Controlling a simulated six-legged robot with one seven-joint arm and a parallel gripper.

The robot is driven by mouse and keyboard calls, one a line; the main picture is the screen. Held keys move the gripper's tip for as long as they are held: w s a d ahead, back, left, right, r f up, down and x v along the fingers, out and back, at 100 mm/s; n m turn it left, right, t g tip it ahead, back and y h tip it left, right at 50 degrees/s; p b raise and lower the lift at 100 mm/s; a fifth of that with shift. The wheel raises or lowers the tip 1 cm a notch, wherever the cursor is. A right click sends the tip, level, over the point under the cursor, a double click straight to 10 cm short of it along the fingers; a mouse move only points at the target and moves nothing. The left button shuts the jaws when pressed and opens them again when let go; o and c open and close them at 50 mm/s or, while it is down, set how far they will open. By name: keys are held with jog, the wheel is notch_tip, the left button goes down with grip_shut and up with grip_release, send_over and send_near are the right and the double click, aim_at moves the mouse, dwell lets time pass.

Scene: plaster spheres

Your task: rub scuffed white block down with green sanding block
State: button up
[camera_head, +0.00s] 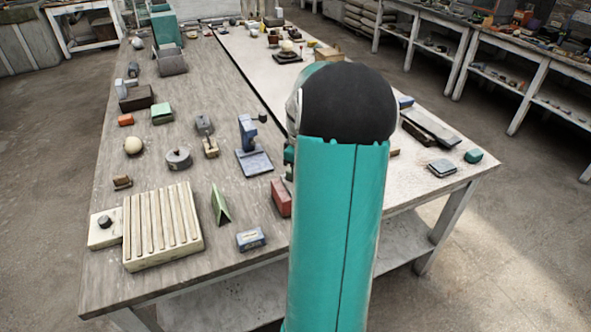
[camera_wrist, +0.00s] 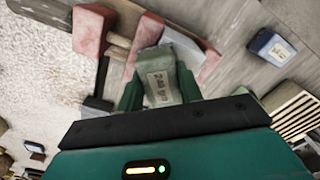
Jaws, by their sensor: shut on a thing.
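In the wrist view my gripper (camera_wrist: 161,90) is shut on a pale grey-green block with dark printing, which I take for the green sanding block (camera_wrist: 164,78). Its green fingers sit on either side of the block. I cannot clearly pick out the scuffed white block. Whether the held block touches anything is unclear.
A red block (camera_head: 281,198) stands beside my arm. The bench's left front has some bare wood.

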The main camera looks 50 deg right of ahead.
jog(key=shift+s, duration=0.1)
jog(key=shift+w+a+r, duration=0.15)
jog(key=shift+w+r, duration=0.55)
jog(key=shift+w, duration=0.35)
